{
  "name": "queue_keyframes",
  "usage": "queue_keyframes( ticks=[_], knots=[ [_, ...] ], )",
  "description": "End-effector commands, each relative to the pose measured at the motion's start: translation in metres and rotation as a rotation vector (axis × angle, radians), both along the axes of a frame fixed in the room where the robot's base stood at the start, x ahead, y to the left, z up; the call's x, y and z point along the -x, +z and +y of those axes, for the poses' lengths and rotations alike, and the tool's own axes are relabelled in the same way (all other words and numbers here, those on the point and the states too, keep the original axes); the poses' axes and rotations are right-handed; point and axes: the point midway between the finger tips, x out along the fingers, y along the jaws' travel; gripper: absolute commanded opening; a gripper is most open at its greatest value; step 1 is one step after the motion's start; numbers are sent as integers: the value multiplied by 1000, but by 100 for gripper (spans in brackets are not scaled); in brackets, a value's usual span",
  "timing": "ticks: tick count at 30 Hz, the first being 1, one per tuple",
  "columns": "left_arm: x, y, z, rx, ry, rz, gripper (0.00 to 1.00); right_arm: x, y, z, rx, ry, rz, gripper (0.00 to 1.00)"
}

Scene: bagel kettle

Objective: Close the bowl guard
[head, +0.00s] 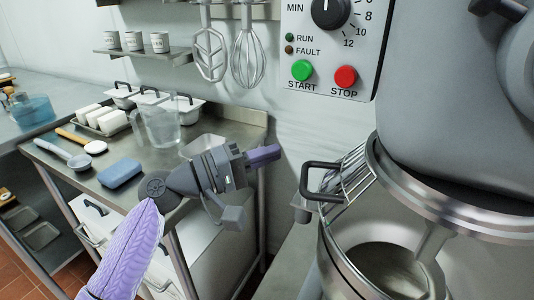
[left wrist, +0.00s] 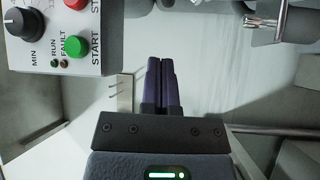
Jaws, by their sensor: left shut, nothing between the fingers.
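The bowl guard (head: 350,172) is a curved metal wire cage with a black handle (head: 321,181), at the left of the rim under the mixer head. The near side of the bowl (head: 345,262) is uncovered, and its inside shows. My left gripper (head: 264,155) is shut and empty, its purple fingers pointing right toward the guard's handle, with a gap between them. In the left wrist view its shut fingers (left wrist: 162,82) point up and touch nothing. A metal wired part at that view's upper right is probably the guard, cut off by the edge. My right gripper is not in view.
A control panel (head: 329,50) with green and red buttons is above the gripper. A whisk (head: 248,55) hangs behind. The wall between gripper and guard is clear.

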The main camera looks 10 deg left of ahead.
Motion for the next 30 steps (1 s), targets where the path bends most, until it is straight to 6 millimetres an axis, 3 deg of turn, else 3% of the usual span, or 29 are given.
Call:
queue_keyframes(
  ticks=[10, 18, 30],
  knots=[
    [-36, 7, -61, -2, 2, 0, 0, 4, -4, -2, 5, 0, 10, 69],
    [-1, 1, -55, -1, 4, 1, 0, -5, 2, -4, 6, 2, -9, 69],
    [2, 0, -54, -1, 5, 1, 0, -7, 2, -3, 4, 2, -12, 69]
  ],
)
